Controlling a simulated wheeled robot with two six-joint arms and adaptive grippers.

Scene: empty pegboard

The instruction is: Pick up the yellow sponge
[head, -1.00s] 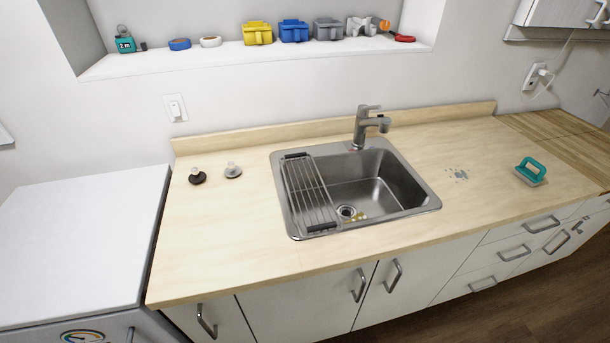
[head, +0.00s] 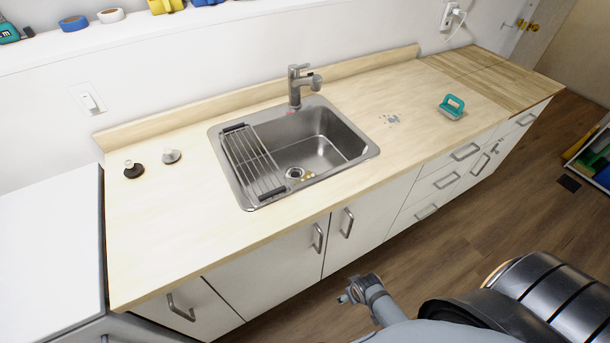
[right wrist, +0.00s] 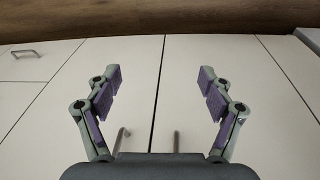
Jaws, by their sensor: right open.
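A small yellow patch (head: 308,175) lies in the sink beside the drain in the head view; it is too small to tell clearly whether it is the sponge. My right gripper (head: 350,292) shows at the lower middle of the head view, in front of the cabinets and below the counter's front edge. In the right wrist view my right gripper (right wrist: 160,74) is open and empty, with cabinet doors beyond its fingers. My left gripper is out of view.
The steel sink (head: 365,152) has a drying rack (head: 255,165) over its left part and a faucet (head: 294,88) behind. A teal-handled scrubber (head: 452,106) stands right. Two stoppers (head: 133,169) stand left. The counter (head: 165,225) is mostly clear.

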